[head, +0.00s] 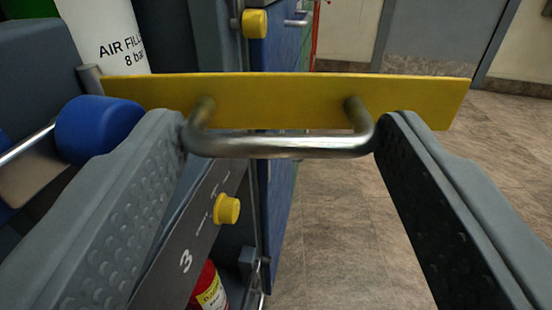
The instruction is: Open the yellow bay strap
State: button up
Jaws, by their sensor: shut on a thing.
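The yellow bay strap (285,100) is a flat yellow bar that spans the middle of the head view. A bent metal handle (280,147) is fixed to its near face. My gripper (280,140) has one finger at each end of the handle, and it is shut on the handle along its length. The strap's left end is beside a grey post (90,79) near a white cylinder marked "AIR FILL 8 bar" (103,35). Its right end reaches out over the floor, clear of the bay. My fingers hide part of the area below the strap.
A blue roller-like part (98,129) is at the left. Yellow knobs show above (255,23) and below (227,209) the strap. A red bottle (208,289) stands low in the bay. Open floor (345,220) lies to the right, with a grey door (445,40) behind.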

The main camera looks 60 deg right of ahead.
jog(key=shift+d, duration=0.1)
dwell(0.3)
jog(key=o, duration=1.1)
jog(key=shift+s+d, duration=0.1)
jog(key=shift+o, duration=0.2)
jog(key=shift+s+a, duration=0.15)
jog(key=shift+a, duration=0.35)
jog(key=v, duration=1.6)
jog(key=shift+a, duration=0.2)
